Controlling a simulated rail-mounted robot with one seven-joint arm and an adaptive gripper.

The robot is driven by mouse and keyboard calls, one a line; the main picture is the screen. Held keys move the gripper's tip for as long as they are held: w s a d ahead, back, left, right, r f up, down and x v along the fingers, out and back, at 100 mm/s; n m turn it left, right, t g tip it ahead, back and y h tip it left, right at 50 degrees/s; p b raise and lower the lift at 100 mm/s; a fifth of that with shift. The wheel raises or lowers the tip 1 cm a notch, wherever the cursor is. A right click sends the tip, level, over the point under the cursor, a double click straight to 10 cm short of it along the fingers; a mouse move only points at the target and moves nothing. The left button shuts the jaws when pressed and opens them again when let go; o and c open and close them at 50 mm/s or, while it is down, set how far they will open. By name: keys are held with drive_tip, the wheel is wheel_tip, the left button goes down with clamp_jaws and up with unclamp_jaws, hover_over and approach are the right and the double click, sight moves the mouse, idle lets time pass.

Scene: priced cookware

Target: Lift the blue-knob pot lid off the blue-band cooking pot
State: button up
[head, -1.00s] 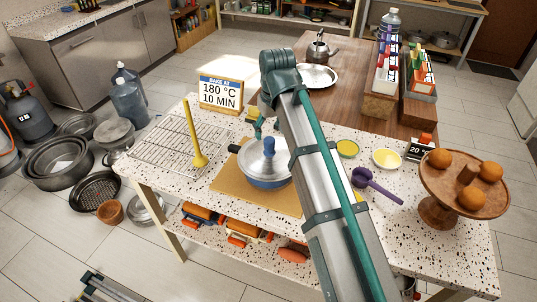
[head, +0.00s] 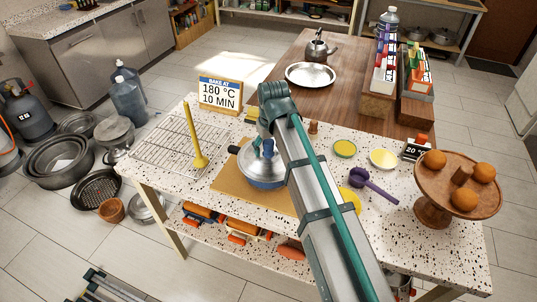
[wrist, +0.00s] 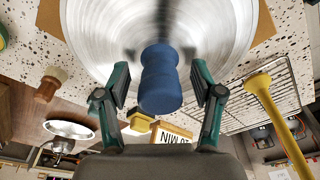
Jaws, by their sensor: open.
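The blue-band cooking pot (head: 264,184) stands on a tan board on the speckled counter. The silver pot lid (head: 252,160) sits on the pot, and its blue knob (head: 268,148) points up. In the wrist view the knob (wrist: 160,82) stands between the two fingers of my gripper (wrist: 160,90), with a gap on each side. The gripper is open and not closed on the knob. The lid's shiny top (wrist: 95,30) fills the upper part of the wrist view. In the head view my arm hides part of the pot's right side.
A wire rack (head: 165,145) with a yellow long-handled utensil (head: 199,160) is left of the pot. A baking sign (head: 220,93) stands behind. A purple scoop (head: 370,185), yellow bowls (head: 344,149) and a wooden stand (head: 430,205) with oranges are to the right.

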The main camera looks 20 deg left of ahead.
drive_tip(key=shift+c, duration=0.3)
clamp_jaws()
drive_tip(key=shift+r, duration=0.1)
drive_tip(key=shift+r, duration=0.4)
wheel_tip(320, 180, up, 2)
drive_tip(key=shift+w+r+b, duration=0.1)
drive_tip(key=shift+b, duration=0.35)
drive_tip(key=s+d+r+b, duration=0.4)
drive_tip(key=s+d+r, duration=0.3)
drive_tip(key=s, duration=0.5)
wheel_tip(320, 180, up, 3)
drive_tip(key=shift+d+f, duration=0.1)
drive_tip(key=shift+d, duration=0.05)
